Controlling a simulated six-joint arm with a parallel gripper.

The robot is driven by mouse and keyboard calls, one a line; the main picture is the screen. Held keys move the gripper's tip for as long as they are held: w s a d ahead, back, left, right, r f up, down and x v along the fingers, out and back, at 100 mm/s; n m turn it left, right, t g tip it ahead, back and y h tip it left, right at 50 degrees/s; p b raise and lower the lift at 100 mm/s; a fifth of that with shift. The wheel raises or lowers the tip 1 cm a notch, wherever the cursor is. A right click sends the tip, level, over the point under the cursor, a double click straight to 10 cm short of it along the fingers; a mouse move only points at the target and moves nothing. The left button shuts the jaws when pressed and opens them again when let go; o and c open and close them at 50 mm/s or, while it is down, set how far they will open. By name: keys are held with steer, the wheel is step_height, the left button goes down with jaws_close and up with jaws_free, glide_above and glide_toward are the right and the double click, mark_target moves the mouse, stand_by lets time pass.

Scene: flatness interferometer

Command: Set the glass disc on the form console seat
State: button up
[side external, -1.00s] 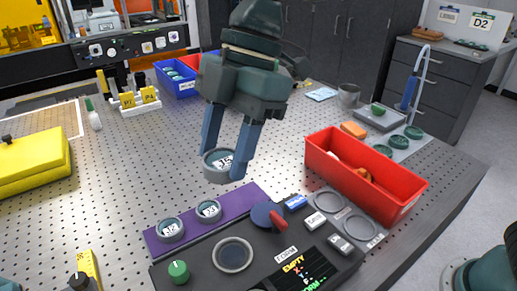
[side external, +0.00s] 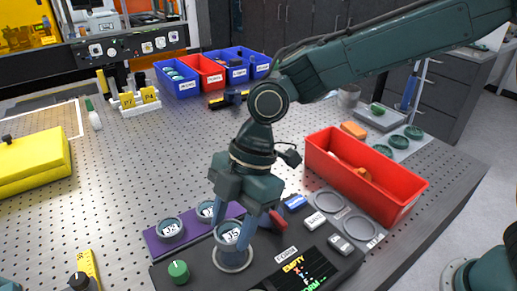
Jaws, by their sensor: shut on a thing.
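My gripper (side external: 232,236) points down over the dark console (side external: 201,268), with its blue fingers shut on a glass disc (side external: 229,238) in a grey ring with a white label. The round form console seat (side external: 233,266) shows just below and in front of the disc. The disc overlaps the seat's far part in the picture and seems slightly above it; I cannot tell if they touch. Two similar labelled discs sit on the purple strip (side external: 154,240) behind the console, one at the left (side external: 170,229) and one (side external: 205,210) partly beside my gripper.
A green knob (side external: 178,270) stands left of the seat, and a red lever (side external: 277,220) stands close right of my gripper. A red bin (side external: 395,197) is to the right. Blue and red bins stand at the back. The perforated table (side external: 120,180) is clear at the left middle.

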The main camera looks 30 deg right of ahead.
mark_target(236, 253)
steer(key=shift+f, duration=2.4)
steer(key=shift+f, duration=0.1)
steer(key=shift+f, duration=0.3)
